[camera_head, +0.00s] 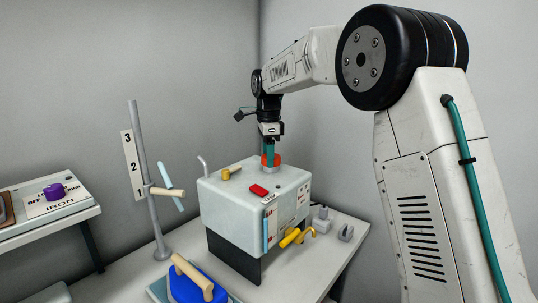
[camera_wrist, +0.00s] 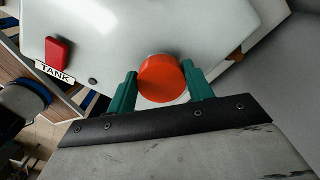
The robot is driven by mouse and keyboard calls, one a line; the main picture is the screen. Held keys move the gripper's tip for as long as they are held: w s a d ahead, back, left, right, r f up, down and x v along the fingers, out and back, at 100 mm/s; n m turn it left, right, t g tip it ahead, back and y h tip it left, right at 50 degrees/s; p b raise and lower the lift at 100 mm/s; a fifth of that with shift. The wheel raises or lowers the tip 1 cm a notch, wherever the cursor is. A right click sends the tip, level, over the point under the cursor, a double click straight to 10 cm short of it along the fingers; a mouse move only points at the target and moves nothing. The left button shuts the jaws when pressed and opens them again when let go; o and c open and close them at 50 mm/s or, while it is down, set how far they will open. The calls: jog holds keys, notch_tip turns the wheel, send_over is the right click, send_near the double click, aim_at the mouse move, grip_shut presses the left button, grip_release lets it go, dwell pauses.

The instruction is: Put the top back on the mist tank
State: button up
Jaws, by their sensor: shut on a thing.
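The mist tank (camera_head: 228,208) is a pale, rounded box on a dark stand on the table. Its top face (camera_wrist: 110,35) fills the upper part of the wrist view. The round orange top (camera_head: 271,160) is at the back of the tank's upper face; it also shows in the wrist view (camera_wrist: 161,79). My gripper (camera_head: 270,153) points down there, its two green fingers (camera_wrist: 160,70) shut on either side of the orange top. Whether the top is seated in the opening or just above it, I cannot tell. The opening is hidden.
On the tank are a red switch (camera_head: 258,190), a tan-handled valve (camera_head: 231,173) and a thin pipe. A grey post (camera_head: 148,185) with numbers stands left. A blue iron (camera_head: 190,284) sits in front. Yellow taps (camera_head: 290,237) are at the tank's right side.

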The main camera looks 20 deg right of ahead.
jog(key=shift+a+f, duration=0.1)
jog(key=shift+f, duration=0.05)
jog(key=m, duration=0.3)
jog(key=shift+w, duration=0.1)
jog(key=o, duration=0.7)
jog(key=shift+m, duration=0.3)
jog(key=o, duration=0.9)
jog(key=shift+r, duration=3.6)
